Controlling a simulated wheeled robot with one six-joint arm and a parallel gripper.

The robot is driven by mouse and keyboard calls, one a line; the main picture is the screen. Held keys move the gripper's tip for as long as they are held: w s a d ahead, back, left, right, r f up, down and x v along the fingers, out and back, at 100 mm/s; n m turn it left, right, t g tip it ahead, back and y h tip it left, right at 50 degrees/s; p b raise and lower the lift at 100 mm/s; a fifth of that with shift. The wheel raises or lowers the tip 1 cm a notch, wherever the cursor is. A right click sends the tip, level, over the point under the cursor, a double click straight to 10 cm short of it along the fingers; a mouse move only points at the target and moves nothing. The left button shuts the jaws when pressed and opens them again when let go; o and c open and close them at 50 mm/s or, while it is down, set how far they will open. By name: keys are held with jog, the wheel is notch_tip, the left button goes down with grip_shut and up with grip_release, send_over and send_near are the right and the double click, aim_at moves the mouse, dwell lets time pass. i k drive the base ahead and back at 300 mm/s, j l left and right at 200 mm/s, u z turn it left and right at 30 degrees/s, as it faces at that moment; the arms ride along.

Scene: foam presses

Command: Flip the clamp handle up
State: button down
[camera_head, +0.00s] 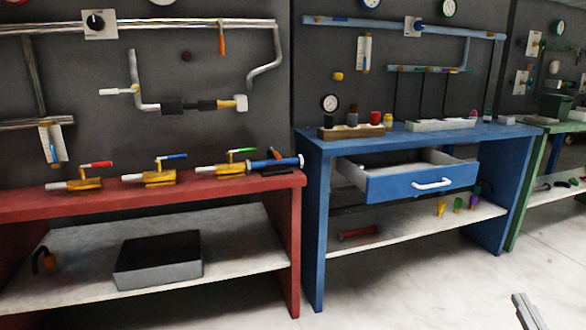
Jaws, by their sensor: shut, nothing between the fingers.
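No part is plainly marked as the clamp handle. On the right end of the red bench (294,181) lies a blue-grey cylinder (285,163) on a dark base, with a small orange piece (275,154) standing tilted behind it. It may be the clamp, but I cannot tell. Left of it stand brass valves with a red lever (97,164), a blue lever (172,156) and a green lever (243,150), all roughly level. My gripper (527,312), partly cut off at the bottom right, is shut and empty, apart from both benches.
The blue bench (400,138) has its drawer (420,183) pulled open toward the front. A grey-black box (158,267) sits on the red bench's lower shelf. Pipes and gauges line the back wall. A green bench (535,170) stands at right. The floor in front is clear.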

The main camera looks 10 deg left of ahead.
aim_at(275, 155)
jog(key=i+j+u, duration=0.45)
jog(key=i, duration=0.35)
jog(key=i+j+u, duration=0.2)
jog(key=i, duration=0.25)
jog(key=i+j+u, duration=0.2)
jog(key=i, duration=0.25)
